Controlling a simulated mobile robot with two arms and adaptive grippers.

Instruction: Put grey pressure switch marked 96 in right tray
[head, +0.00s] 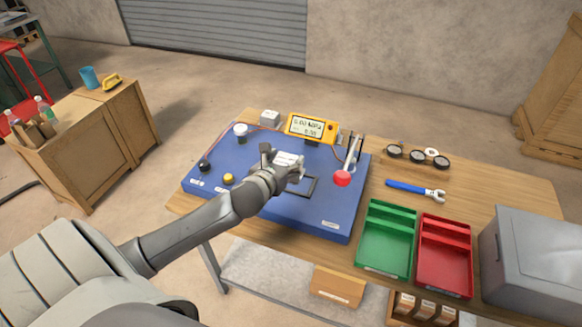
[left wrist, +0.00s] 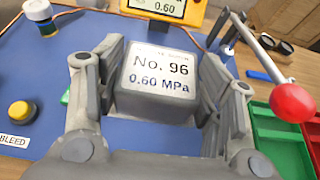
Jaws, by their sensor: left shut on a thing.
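The grey pressure switch (left wrist: 158,82), marked "No. 96" and "0.60 MPa", sits between the fingers of my left gripper (left wrist: 162,95) in the left wrist view. In the head view my left gripper (head: 281,163) is shut on the switch (head: 289,159) over the blue panel (head: 330,215), beside a dark rectangular frame (head: 312,187). I cannot tell how high the switch is above the panel. The right tray is red (head: 444,285) and looks empty, at the front right of the table. My right gripper is not in view.
A green tray (head: 384,265) stands left of the red one. A grey box (head: 530,250) is at the far right. A lever with a red knob (head: 342,179) rises right of my gripper.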

